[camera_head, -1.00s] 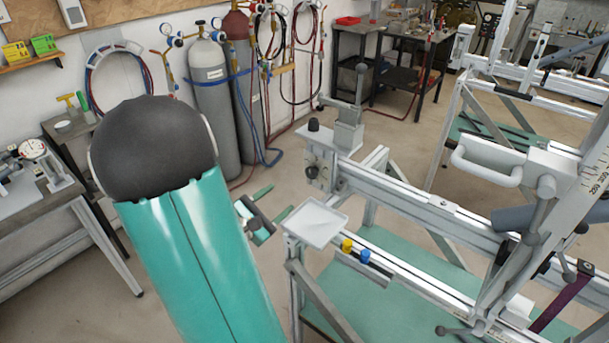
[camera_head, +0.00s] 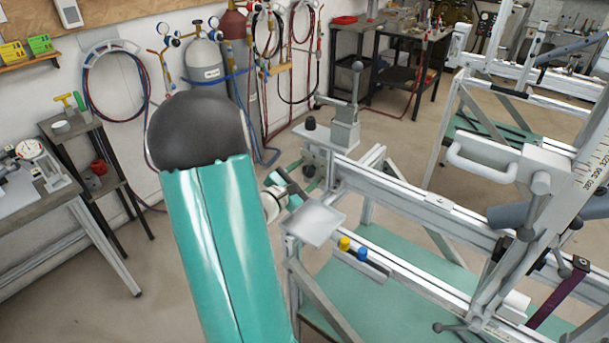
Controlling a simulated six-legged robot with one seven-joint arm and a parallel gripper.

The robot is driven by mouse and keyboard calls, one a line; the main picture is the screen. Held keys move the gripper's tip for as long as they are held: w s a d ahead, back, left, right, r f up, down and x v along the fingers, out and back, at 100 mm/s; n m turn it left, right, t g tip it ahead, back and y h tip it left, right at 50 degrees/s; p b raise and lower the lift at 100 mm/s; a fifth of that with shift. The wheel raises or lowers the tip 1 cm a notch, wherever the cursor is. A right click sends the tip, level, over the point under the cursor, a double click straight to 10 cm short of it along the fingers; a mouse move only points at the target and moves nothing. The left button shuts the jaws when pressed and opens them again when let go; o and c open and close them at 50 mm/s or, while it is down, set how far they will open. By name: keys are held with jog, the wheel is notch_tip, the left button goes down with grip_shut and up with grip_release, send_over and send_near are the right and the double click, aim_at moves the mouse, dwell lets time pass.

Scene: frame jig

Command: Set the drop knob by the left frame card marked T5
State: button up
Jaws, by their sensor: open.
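The jig's near left end has a pale end plate (camera_head: 325,168). A dark knob (camera_head: 309,171) sits on its front face, partly hidden by my gripper. Another black knob (camera_head: 311,123) stands on top of the same end, beside a grey clamp block with a ball-ended lever. I cannot read any T5 card; the area under the front knob is covered. My gripper (camera_head: 295,184) has teal fingers, is open, and is close in front of the front knob. I cannot tell whether the fingers touch it or are around it.
A small white tray (camera_head: 315,224) is just below my gripper, on the jig's corner. Yellow (camera_head: 345,244) and blue (camera_head: 363,254) knobs sit on the lower rail. The upper rail (camera_head: 420,203) runs right to a tilted scale post. Gas cylinders (camera_head: 205,70) stand behind.

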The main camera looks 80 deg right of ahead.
jog(key=c, duration=0.9)
jog(key=shift+c, duration=0.2)
jog(key=n, duration=0.5)
jog(key=shift+n, duration=0.3)
jog(key=n, duration=0.6)
jog(key=o, duration=0.9)
jog(key=shift+o, duration=0.2)
jog(key=shift+a, duration=0.15)
